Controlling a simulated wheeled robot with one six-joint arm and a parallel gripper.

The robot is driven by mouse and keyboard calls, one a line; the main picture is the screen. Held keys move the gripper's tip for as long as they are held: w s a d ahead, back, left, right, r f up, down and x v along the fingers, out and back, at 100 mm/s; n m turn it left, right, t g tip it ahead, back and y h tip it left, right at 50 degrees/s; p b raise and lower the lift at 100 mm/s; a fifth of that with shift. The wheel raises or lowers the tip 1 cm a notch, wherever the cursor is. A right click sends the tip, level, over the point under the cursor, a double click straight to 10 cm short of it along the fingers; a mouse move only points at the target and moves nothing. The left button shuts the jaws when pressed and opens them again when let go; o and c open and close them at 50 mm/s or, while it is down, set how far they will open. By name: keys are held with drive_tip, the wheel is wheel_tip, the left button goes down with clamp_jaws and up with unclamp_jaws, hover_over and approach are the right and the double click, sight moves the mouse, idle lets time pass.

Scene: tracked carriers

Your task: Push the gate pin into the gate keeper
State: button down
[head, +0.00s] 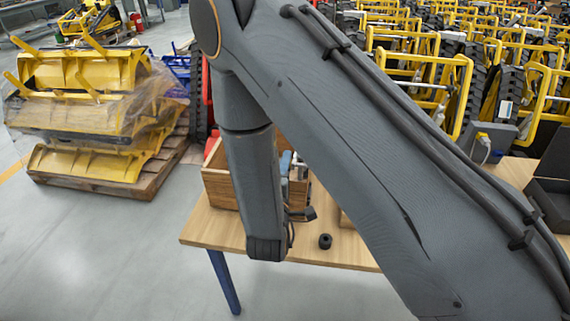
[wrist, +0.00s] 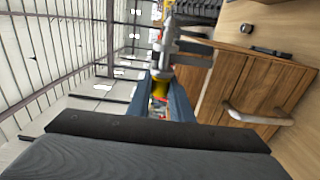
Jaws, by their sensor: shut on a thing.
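In the wrist view my gripper (wrist: 162,82) shows as two blue-grey fingers reaching away from the dark wrist housing. It is shut on a light grey metal piece (wrist: 172,46), with a side arm pointing right in the picture. This piece may be the gate pin, but I cannot be sure. A wooden box (wrist: 245,85) with a pale bar (wrist: 258,118) on its face is to the right of the fingers. I cannot make out the gate keeper. In the head view my arm hides the gripper and much of the wooden box (head: 217,187).
The wooden table (head: 222,235) bears the box and a small black cylinder (head: 325,241). An open dark case (head: 549,190) is at the table's right. Wrapped yellow parts stand on a pallet (head: 120,180) at left. Open grey floor is in front of the pallet.

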drive_tip(key=shift+d, duration=0.15)
drive_tip(key=c, duration=1.5)
unclamp_jaws()
drive_tip(key=shift+d, duration=0.1)
drive_tip(key=shift+s+a+b, duration=0.15)
drive_tip(key=shift+s+b, duration=0.6)
drive_tip(key=shift+s, duration=1.2)
drive_tip(key=shift+s+a+b, duration=0.15)
drive_tip(key=shift+s+b, duration=0.6)
drive_tip(key=shift+s, duration=1.2)
